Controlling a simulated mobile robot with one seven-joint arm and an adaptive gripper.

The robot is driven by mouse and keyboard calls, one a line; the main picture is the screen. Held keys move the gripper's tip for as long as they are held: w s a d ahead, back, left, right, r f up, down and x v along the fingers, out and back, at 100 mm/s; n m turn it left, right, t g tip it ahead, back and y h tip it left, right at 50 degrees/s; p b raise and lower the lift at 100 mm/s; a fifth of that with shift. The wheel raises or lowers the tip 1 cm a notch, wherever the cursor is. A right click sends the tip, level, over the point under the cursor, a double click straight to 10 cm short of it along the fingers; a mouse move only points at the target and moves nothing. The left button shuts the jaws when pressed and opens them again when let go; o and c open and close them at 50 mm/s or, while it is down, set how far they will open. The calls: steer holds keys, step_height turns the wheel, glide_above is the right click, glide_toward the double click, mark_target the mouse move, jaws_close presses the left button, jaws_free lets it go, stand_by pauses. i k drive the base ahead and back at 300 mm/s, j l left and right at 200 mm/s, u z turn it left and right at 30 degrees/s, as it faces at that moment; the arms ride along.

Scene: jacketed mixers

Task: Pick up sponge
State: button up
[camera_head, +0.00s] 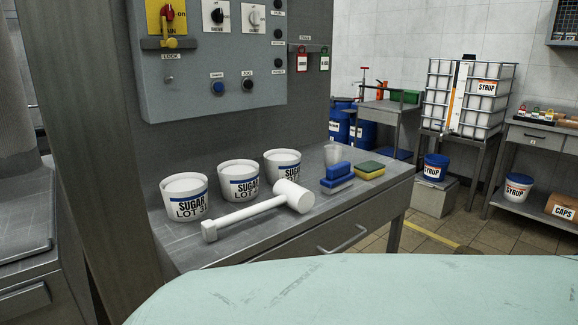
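The sponge (369,171) is a small block with a dark green top and yellow sides. It lies flat near the right end of a grey metal bench (240,240). A blue brush-like block (337,179) lies just left of it. A clear cup (333,155) stands behind the blue block. My gripper is not in view, so its state does not show.
Left of the blue block lies a white mallet (262,209), its head close by. Three white sugar tubs (239,181) stand behind it. A grey control panel (215,60) rises behind the bench. The bench top right of the sponge is clear.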

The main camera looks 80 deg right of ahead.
mark_target(367, 171)
steer(key=k+j+z, duration=0.1)
steer(key=z, duration=2.85)
steer(key=u, duration=2.7)
steer(key=z, duration=2.65)
